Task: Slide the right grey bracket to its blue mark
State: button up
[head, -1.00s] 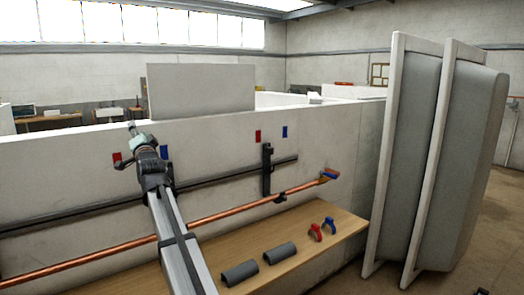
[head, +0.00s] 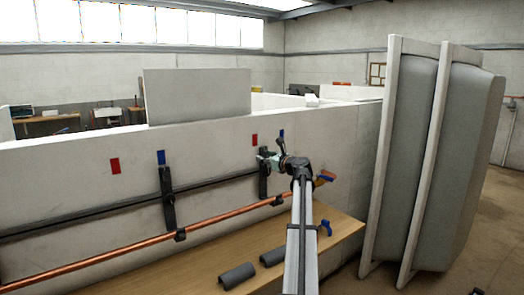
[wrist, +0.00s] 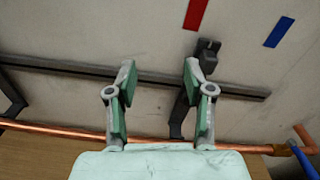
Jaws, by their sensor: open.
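The right grey bracket (head: 263,185) stands upright on the dark wall rail, below the right red mark (head: 255,139) and left of the right blue mark (head: 281,132). In the wrist view the bracket (wrist: 207,56) is dark, with its lower part partly hidden behind my right finger. The red mark (wrist: 196,13) is above it and the blue mark (wrist: 279,32) is up and to the right. My gripper (wrist: 160,74) is open, with the bracket at its right finger rather than midway between the fingers. Whether they touch, I cannot tell.
The left bracket (head: 167,205) stands below the left blue mark (head: 161,157); another red mark (head: 115,166) is left of it. A copper pipe (head: 110,257) runs below the rail. Grey half-shells (head: 238,275) and a blue clip (head: 326,227) lie on the wooden bench (head: 345,236).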

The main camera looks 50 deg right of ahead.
jog(key=s+d+f+m+p, duration=0.2)
jog(key=s+d, duration=0.6)
jog(key=p+x, duration=0.3)
jog(key=x, duration=1.4)
jog(key=shift+w+a+r, duration=0.1)
jog(key=shift+a+r, duration=0.05)
grip_shut()
